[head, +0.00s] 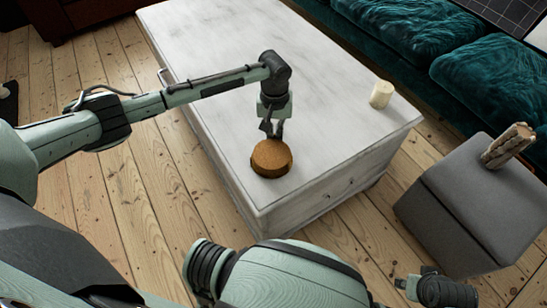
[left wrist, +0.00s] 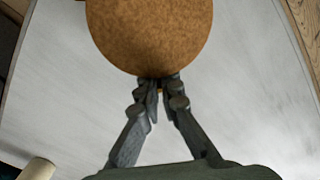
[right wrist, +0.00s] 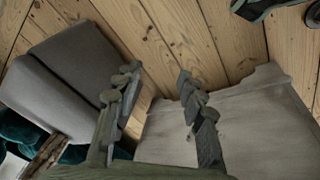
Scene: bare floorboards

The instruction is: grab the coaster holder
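The coaster holder, a round brown cork-like piece (head: 271,158), is at the near end of the white table in the head view. It fills the top middle of the left wrist view (left wrist: 150,35). My left gripper (head: 271,132) points down at its far rim. In the left wrist view the fingertips (left wrist: 160,84) are nearly together at the rim, with a sliver of brown between them. I cannot tell whether the holder still rests on the table. My right gripper (right wrist: 158,82) is open and empty, away from the holder; its fingers stand apart.
The white table (head: 210,40) has a cream candle-like cylinder (head: 381,94) near its right edge. A grey ottoman (head: 475,205) with a rough light-brown object (head: 508,145) on it stands to the right. A teal sofa (head: 420,40) lies behind. Bare floorboards (head: 110,200) are open on the left.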

